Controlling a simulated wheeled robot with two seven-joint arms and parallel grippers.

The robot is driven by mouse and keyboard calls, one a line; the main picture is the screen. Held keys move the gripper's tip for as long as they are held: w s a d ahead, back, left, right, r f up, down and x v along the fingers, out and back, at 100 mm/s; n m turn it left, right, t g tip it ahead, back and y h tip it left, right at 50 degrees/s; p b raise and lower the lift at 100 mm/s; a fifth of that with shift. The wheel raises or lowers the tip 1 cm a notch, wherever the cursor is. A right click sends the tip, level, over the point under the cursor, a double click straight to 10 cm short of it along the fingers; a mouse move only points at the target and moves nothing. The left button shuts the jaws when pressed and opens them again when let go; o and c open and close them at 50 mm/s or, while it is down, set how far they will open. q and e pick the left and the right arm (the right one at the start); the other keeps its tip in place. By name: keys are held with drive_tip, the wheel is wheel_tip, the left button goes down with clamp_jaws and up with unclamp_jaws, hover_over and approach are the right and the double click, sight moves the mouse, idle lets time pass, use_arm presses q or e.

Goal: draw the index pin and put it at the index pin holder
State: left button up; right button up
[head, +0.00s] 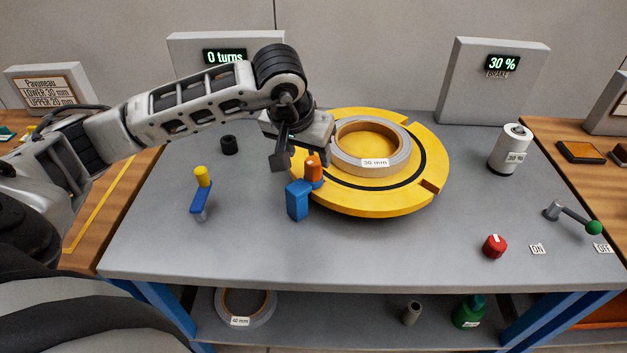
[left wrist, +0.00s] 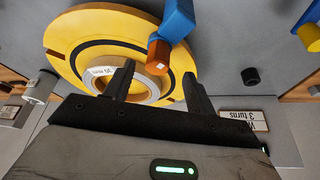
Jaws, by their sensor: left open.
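The orange index pin (head: 313,167) stands upright at the near left edge of the yellow turntable (head: 410,190), beside a blue block (head: 298,202). In the left wrist view the orange pin (left wrist: 158,54) shows end-on by the blue bracket (left wrist: 178,18). My left gripper (head: 287,158) is just left of and behind the pin, its fingers pointing down. In the left wrist view its fingers (left wrist: 158,82) are apart with nothing between them; the pin appears beyond them. I cannot tell for sure which fixture is the index pin holder. My right gripper is out of view.
A blue lever with a yellow knob (head: 202,177) stands to the left, with a black cylinder (head: 229,145) behind it. A steel coil (head: 345,150) lies on the turntable. A red knob (head: 494,246) and a green-tipped lever (head: 577,218) are at right. The front middle is clear.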

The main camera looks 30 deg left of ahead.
sight(313, 161)
use_arm(q)
drive_tip(key=shift+w+p+x, duration=0.1)
drive_tip(key=shift+p+x, duration=0.1)
drive_tip(key=shift+x, duration=1.15)
drive_tip(key=shift+w+p+x, duration=0.15)
drive_tip(key=shift+x, duration=1.25)
drive_tip(key=shift+d+r, duration=0.1)
drive_tip(key=shift+r, duration=0.05)
drive_tip(key=c, duration=1.1)
